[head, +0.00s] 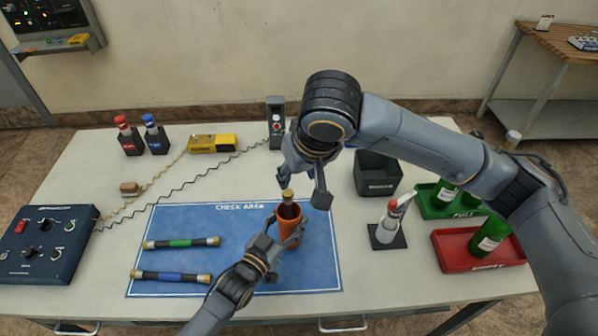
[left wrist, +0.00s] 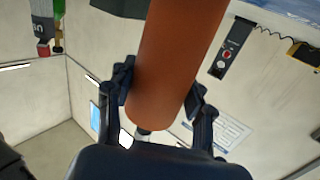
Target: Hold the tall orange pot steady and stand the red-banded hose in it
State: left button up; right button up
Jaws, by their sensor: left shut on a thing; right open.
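The tall orange pot (head: 291,236) stands on the right part of the blue check-area mat (head: 240,218). My left gripper (head: 284,232) is shut on its side; the left wrist view shows the pot (left wrist: 175,65) between the two fingers of that gripper (left wrist: 163,100). A hose (head: 288,197) with a brass end stands in the pot's mouth, its top sticking out above the rim. Its lower part is hidden inside, and its red band is hard to make out. My right gripper (head: 303,190) is open, its fingers spread just above and beside the hose's top.
A green-banded hose (head: 181,243) and a blue-banded hose (head: 171,276) lie on the mat's left. A spray bottle (head: 389,222), a dark bin (head: 377,174), a green tray (head: 432,209) and a red tray (head: 462,256) stand to the right. A control box (head: 45,245) stands far left.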

dwell(0.3)
pick_arm(q)
jog(key=o, duration=1.3)
jog(key=shift+c, duration=0.2)
jog(key=shift+s, duration=0.1)
